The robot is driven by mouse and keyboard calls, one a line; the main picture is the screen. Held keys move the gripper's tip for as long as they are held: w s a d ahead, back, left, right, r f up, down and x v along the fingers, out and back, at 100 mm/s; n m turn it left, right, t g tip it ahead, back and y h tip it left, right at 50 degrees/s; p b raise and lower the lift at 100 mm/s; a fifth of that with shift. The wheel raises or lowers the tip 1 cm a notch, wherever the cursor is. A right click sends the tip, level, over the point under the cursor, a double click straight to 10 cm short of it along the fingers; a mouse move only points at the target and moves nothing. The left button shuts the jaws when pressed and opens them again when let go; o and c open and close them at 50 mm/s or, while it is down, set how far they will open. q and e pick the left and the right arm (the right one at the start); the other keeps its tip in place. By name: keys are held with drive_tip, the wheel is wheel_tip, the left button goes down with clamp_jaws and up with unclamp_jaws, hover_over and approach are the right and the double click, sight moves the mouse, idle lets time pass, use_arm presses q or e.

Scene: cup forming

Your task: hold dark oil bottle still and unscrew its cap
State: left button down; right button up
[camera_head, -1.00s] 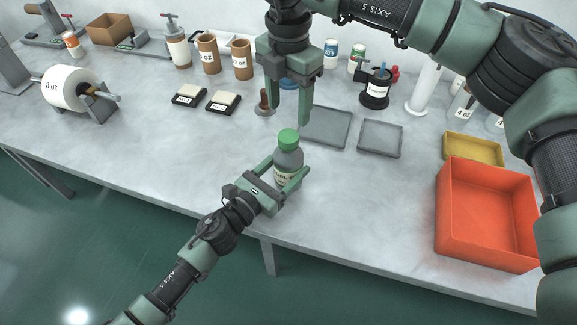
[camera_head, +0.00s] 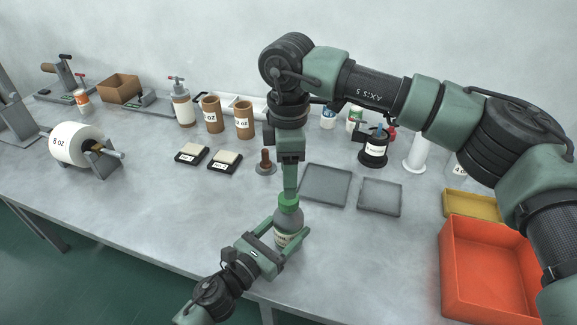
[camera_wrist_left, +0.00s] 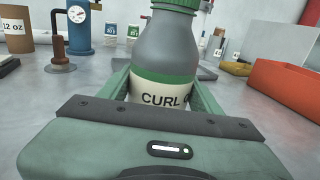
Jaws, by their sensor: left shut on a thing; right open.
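The dark grey oil bottle (camera_head: 288,217) stands upright near the table's front edge, with a green cap (camera_head: 287,201) on top. My left gripper (camera_head: 288,235) is shut on the bottle's body from the front. In the left wrist view the bottle (camera_wrist_left: 163,55) stands between the two green fingers, and its cream label reads "CURL". The ribbed green cap (camera_wrist_left: 176,4) is cut off by the top edge there. My right gripper (camera_head: 290,190) is open and points straight down at the cap. Its fingers are seen edge-on, so contact with the cap cannot be told.
Two grey trays (camera_head: 327,168) (camera_head: 380,181) lie behind and right of the bottle. A brown-handled stamper (camera_head: 265,160) stands behind it. A red-orange bin (camera_head: 447,275) and a yellow tray (camera_head: 470,193) are at the right.

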drive_tip(key=shift+f, duration=3.15)
